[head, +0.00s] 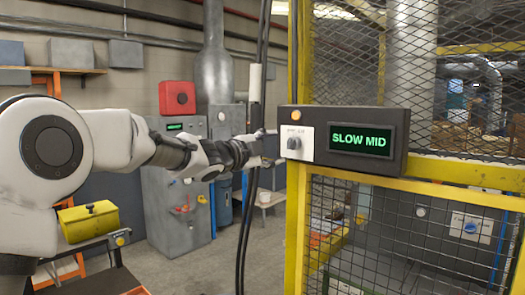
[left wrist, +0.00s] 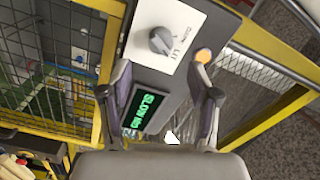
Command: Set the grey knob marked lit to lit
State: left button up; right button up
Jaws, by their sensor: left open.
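The grey knob (head: 294,143) sits on a white plate at the left end of a dark control box (head: 399,143). In the left wrist view the knob (left wrist: 162,40) is near the top centre, with the printed word LIT beside it; I cannot tell surely where it points. The display (head: 361,141) reads SLOW MID in green. My left gripper (head: 270,150) is just left of the plate in the head view. In the left wrist view its fingers (left wrist: 160,93) are open and spread, with nothing between them, and the knob lies beyond the tips. My right gripper is not in view.
An orange lamp (head: 296,114) is on the box above the knob. A yellow post (head: 297,210) and mesh guard (head: 350,230) stand around the box. Black cables (head: 251,210) hang left of it. A grey cabinet (head: 180,210) stands behind my left arm.

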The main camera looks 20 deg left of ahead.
pick_arm(q)
jog(key=v, duration=0.5)
jog(key=shift+s, duration=0.1)
jog(key=shift+f, duration=0.15)
